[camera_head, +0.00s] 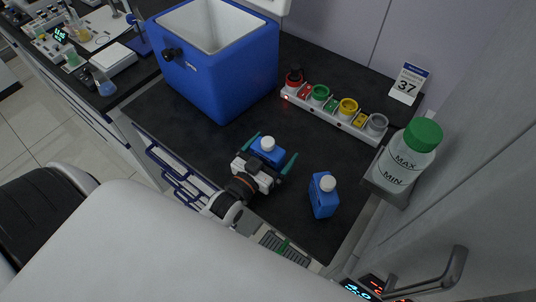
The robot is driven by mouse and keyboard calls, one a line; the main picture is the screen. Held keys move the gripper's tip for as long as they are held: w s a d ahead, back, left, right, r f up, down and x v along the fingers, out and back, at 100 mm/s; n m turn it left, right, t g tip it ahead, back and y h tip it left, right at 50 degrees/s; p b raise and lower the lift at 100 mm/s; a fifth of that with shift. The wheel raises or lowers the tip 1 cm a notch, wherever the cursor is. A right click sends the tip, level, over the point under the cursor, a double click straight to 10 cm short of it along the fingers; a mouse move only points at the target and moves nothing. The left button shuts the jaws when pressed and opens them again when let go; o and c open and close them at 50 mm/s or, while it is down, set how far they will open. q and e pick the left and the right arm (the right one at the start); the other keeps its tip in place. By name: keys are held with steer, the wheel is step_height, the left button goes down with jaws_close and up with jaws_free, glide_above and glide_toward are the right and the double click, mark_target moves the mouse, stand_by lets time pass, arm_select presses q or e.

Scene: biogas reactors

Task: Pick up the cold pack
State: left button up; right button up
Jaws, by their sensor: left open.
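One blue cold pack (262,155) with a white cap stands on the dark bench top. My left gripper (273,148) is open, with a green finger on each side of this pack. I cannot tell whether the fingers touch it. The gripper's body hides the pack's lower near side. A second blue cold pack (323,198), also white-capped, stands apart to the right of the gripper. My right gripper is not in view.
A blue cooler box (240,80) with a white inside stands open behind the gripper. A white rack (335,115) with coloured rings lies at the back. A green-capped container (405,160) stands in a holder at right. Bench top between packs and rack is clear.

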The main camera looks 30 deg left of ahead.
arm_select(q)
steer(key=shift+r, duration=0.1)
steer(key=c, duration=1.3)
